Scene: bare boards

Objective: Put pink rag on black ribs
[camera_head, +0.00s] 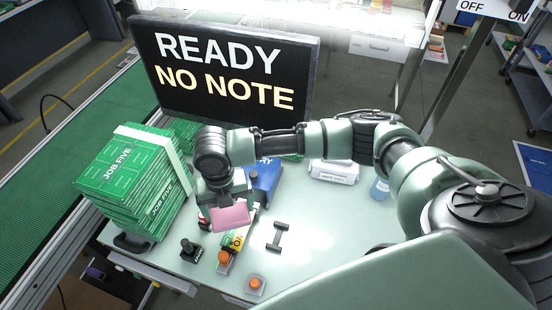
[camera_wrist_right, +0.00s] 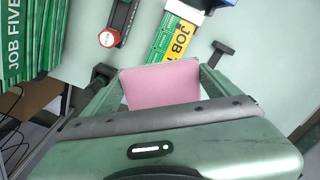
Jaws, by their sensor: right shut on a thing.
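The pink rag (camera_head: 231,217) is a flat pink piece held in my right gripper (camera_head: 226,203), above the pale table. In the right wrist view the rag (camera_wrist_right: 160,86) lies between the two fingers of the right gripper (camera_wrist_right: 158,92), which is shut on it. A small black piece with two bars joined by a thin link (camera_head: 278,236), which looks like the black ribs, lies on the table to the right of the rag. It also shows in the right wrist view (camera_wrist_right: 220,53), apart from the rag. My left gripper is not in view.
Green JOB FIVE boxes (camera_head: 125,170) stand at the left. A yellow-green card pack (camera_head: 237,240), a black knobbed device (camera_head: 190,250) and an orange button (camera_head: 256,283) are near the rag. A blue box (camera_head: 266,180) and white pack (camera_head: 333,172) stand behind. Table right of the black piece is clear.

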